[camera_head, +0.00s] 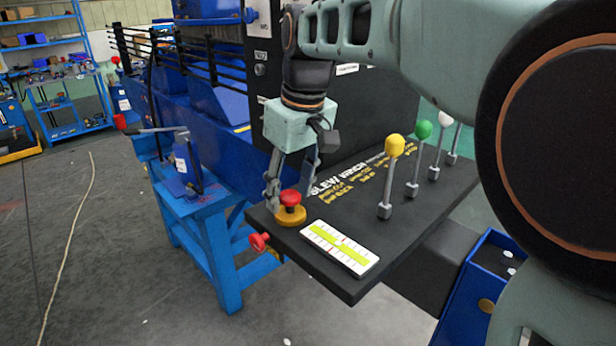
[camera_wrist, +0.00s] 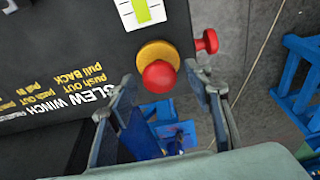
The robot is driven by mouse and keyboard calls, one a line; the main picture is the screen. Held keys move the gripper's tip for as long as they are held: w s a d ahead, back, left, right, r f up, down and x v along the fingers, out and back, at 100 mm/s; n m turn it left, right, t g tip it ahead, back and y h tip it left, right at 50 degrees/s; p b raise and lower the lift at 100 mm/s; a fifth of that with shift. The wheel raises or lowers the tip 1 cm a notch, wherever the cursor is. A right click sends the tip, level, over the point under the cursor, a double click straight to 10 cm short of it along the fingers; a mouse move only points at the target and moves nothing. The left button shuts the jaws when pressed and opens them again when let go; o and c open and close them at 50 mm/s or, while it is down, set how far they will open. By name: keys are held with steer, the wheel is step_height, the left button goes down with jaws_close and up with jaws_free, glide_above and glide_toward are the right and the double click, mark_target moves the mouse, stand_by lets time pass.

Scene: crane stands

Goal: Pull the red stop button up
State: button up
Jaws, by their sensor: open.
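The red stop button (camera_head: 290,198) sits on a round yellow base (camera_head: 291,216) at the near left corner of the black control panel (camera_head: 330,284). In the wrist view the red button (camera_wrist: 159,76) and its yellow base (camera_wrist: 157,52) show just beyond my fingertips. My gripper (camera_head: 291,188) is open and points down over the button. In the wrist view my gripper (camera_wrist: 166,82) has one finger on each side of the button, with visible gaps. I cannot tell whether the fingertips reach down to the button's height.
A second red knob (camera_head: 259,242) sticks out of the panel's side. A white and yellow-green level gauge (camera_head: 340,248) lies right of the button. Levers with yellow (camera_head: 395,145), green (camera_head: 424,130) and white knobs stand farther right. A blue stand (camera_head: 215,245) is left.

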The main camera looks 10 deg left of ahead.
mark_target(291, 193)
steer(key=shift+r+p, duration=2.9)
steer(key=shift+r, duration=0.55)
steer(key=shift+f, duration=0.1)
steer(key=shift+w, duration=0.1)
